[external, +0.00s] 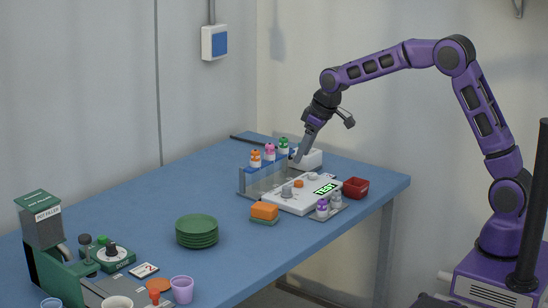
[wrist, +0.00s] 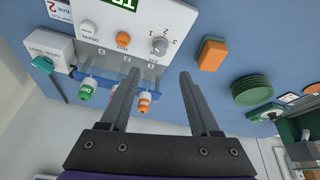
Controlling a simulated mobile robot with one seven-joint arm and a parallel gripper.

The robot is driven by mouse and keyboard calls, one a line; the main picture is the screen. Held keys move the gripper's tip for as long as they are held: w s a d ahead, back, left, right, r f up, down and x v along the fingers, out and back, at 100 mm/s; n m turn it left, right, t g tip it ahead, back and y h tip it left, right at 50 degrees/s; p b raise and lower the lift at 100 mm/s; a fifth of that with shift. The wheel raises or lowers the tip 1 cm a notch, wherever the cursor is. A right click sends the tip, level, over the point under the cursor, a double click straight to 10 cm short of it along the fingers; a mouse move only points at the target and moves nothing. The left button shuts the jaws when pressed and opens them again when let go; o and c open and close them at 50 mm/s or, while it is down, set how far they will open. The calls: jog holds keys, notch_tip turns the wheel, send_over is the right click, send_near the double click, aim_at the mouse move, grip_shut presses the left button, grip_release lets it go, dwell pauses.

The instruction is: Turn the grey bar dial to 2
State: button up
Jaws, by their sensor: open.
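The grey bar dial (wrist: 160,46) sits on a white control panel (wrist: 150,18), with the numbers 1, 2 and 3 printed around it. Which number its bar points at is too small to tell. In the external view the dial (external: 287,191) is at the left of the panel (external: 305,204). My gripper (wrist: 158,74) is open and empty. In the wrist view the dial shows just beyond the gap between the fingertips, apart from them. In the external view my gripper (external: 301,158) is above and behind the panel.
A rack (external: 262,178) with capped bottles stands beside the panel. A white box with a teal knob (wrist: 42,64) is close by. Green plates (external: 197,230) stand farther left.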

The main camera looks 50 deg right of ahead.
aim_at(287, 187)
jog(key=b+x, duration=0.1)
jog(key=x, duration=1)
jog(key=shift+w+a+f, duration=0.1)
jog(key=shift+w+f, duration=0.05)
jog(key=shift+f, duration=0.15)
jog(key=shift+c, duration=0.3)
grip_shut()
